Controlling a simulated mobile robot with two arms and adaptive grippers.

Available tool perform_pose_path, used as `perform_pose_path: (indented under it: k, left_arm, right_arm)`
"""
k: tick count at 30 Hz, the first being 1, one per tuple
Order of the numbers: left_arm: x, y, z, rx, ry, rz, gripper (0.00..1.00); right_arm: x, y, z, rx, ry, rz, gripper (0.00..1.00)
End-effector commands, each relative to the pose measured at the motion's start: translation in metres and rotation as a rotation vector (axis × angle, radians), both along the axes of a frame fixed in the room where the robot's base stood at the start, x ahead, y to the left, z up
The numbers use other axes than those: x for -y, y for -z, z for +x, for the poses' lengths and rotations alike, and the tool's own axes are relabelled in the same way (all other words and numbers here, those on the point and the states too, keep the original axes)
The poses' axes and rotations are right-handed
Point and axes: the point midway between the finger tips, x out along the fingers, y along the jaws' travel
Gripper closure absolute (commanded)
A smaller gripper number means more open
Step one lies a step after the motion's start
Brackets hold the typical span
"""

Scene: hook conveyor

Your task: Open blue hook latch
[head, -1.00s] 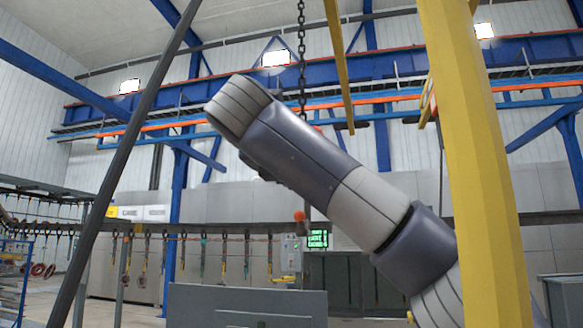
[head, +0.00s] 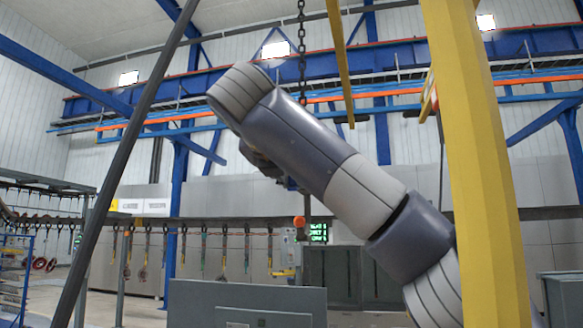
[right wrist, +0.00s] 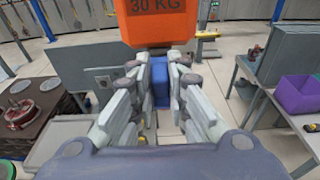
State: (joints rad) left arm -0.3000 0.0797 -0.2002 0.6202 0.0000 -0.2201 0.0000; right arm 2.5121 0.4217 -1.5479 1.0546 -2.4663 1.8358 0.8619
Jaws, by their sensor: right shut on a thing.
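The blue hook latch (right wrist: 160,82) is an upright blue piece just below an orange block (right wrist: 158,20) marked 30 KG in the right wrist view. My right gripper (right wrist: 160,98) is around the latch, its grey fingers closed on it from both sides. In the head view my right arm hides most of this gripper and the orange block. A dark part of the gripper shows below the arm. A chain (head: 302,45) hangs down behind my arm. My left gripper is not in view.
A yellow post (head: 470,160) stands close on the right, and a dark slanted bar (head: 125,165) on the left.

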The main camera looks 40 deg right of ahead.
Motion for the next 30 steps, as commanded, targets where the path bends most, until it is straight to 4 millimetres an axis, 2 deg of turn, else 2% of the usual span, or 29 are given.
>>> perform_pose_path:
  k: [1, 18, 30]
  left_arm:
    - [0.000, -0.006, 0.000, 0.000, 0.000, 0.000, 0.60]
    - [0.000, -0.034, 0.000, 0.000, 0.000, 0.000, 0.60]
    - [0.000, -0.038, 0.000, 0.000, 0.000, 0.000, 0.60]
  right_arm:
    - [0.000, -0.006, 0.000, 0.000, 0.000, 0.004, 1.00]
    - [0.004, -0.016, 0.002, -0.063, 0.001, 0.080, 1.00]
    - [0.004, -0.015, 0.002, -0.079, 0.000, 0.097, 1.00]
